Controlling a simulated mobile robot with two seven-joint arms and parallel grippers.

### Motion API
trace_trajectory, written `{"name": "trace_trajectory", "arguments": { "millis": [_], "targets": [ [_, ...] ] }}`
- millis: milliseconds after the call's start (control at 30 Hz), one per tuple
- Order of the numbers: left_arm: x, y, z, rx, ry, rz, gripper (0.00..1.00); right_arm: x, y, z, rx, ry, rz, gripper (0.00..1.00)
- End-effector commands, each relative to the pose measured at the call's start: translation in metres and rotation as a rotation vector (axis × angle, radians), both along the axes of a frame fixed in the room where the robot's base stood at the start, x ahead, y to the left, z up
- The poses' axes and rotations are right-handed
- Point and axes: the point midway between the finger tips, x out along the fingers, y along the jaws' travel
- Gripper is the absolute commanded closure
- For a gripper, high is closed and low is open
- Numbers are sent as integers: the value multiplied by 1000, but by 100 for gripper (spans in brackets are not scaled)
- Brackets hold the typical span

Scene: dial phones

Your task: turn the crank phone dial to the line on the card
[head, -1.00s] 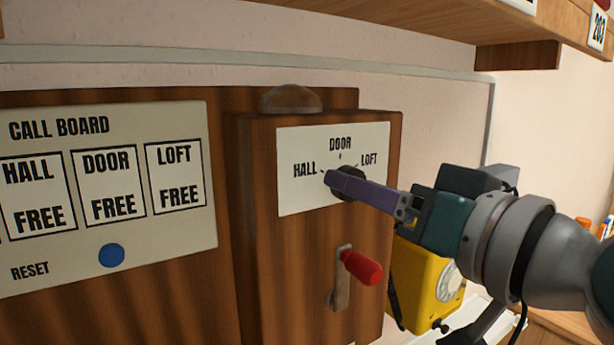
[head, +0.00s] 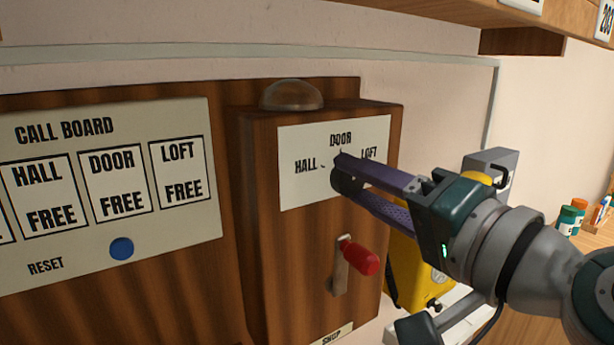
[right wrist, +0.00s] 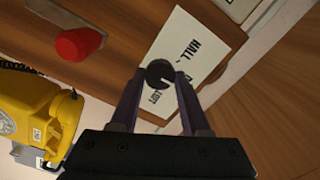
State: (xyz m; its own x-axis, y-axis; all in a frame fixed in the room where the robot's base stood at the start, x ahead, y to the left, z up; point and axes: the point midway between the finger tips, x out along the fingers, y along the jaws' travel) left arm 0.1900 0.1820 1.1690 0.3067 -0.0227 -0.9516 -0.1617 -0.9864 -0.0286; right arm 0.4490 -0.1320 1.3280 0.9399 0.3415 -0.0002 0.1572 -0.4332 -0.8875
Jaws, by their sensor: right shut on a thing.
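The crank phone (head: 265,220) is a brown wooden box on a wooden board. Its white label (head: 300,190) reads HALL, DOOR and LOFT around a black round dial knob (right wrist: 160,73). My right gripper (head: 342,172) is shut on this knob, one finger on each side. In the right wrist view, the fingertips (right wrist: 160,76) touch the knob, which has a pale mark near its edge. In the head view, the fingers hide most of the knob and part of LOFT; I cannot tell the pointed line surely. The red-handled crank (head: 358,257) hangs below. My left gripper is out of view.
The call board (head: 110,270) at left shows HALL, DOOR and LOFT, all FREE, above a blue reset button (head: 122,248). A yellow dial phone (head: 402,280) stands right of the box, partly behind my arm. A wooden shelf (head: 440,12) overhangs above.

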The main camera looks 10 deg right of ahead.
Motion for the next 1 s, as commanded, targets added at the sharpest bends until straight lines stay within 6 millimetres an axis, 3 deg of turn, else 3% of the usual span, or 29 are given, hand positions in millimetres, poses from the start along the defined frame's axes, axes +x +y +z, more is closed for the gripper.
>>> {"name": "trace_trajectory", "arguments": {
  "millis": [567,600,833,1000],
  "targets": [
    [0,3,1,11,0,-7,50,0,-1,0,29,10,-2,100],
    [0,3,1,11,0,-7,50,0,-1,0,29,10,-2,50],
    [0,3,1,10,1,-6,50,0,0,0,28,10,-1,25],
    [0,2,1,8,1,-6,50,0,0,0,28,10,-1,24]
  ]
}}
